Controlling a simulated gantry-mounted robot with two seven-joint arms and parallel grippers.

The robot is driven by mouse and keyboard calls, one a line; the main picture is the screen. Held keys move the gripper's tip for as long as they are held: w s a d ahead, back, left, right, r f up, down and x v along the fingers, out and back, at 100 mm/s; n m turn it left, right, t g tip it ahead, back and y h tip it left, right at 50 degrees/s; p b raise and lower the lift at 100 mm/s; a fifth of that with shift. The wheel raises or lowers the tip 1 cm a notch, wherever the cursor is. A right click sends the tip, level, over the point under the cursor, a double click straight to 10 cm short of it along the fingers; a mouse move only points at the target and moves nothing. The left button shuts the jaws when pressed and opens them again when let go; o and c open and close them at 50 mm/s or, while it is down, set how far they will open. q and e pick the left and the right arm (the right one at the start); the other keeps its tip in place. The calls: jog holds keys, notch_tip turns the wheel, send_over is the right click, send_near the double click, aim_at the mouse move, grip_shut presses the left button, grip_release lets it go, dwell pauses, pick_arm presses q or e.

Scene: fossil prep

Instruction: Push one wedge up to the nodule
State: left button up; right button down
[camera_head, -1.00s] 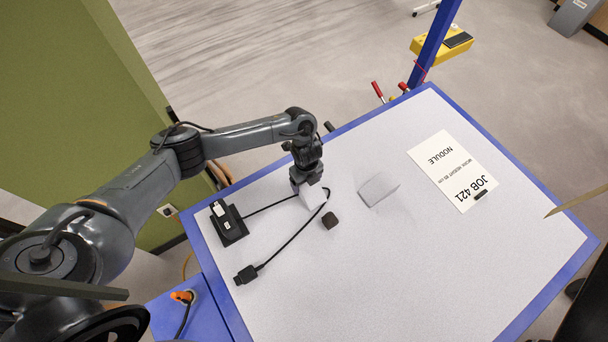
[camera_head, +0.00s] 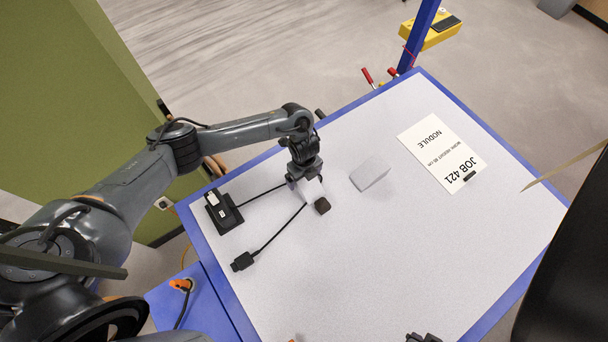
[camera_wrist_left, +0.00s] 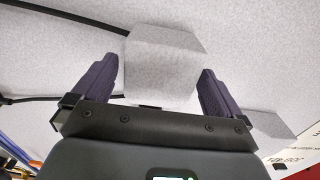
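One pale grey wedge (camera_head: 312,191) is under my left gripper (camera_head: 304,183) in the head view. In the left wrist view the wedge (camera_wrist_left: 165,62) sits between the spread fingers of my left gripper (camera_wrist_left: 155,90), with thin gaps beside it. A small dark brown lump, seemingly the nodule (camera_head: 322,206), is right against or very close to the wedge; contact is hard to tell. The lump is hidden in the wrist view. A second grey wedge (camera_head: 370,175) lies apart to the right, and shows in the wrist view (camera_wrist_left: 272,126). Something dark, perhaps my right gripper (camera_head: 425,338), shows at the bottom edge.
A black device (camera_head: 222,211) with a cable ending in a black plug (camera_head: 242,262) lies left on the white table (camera_head: 400,240). A JOB 421 card (camera_head: 441,153) lies at the right. The table's middle and front are mostly clear.

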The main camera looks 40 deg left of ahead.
pick_arm(q)
jog(key=shift+r, duration=0.6)
notch_tip(320, 180, up, 8)
jog(key=shift+r+p, duration=0.1)
jog(key=shift+p, duration=0.8)
jog(key=shift+r, duration=0.7)
jog(key=shift+d, duration=0.1)
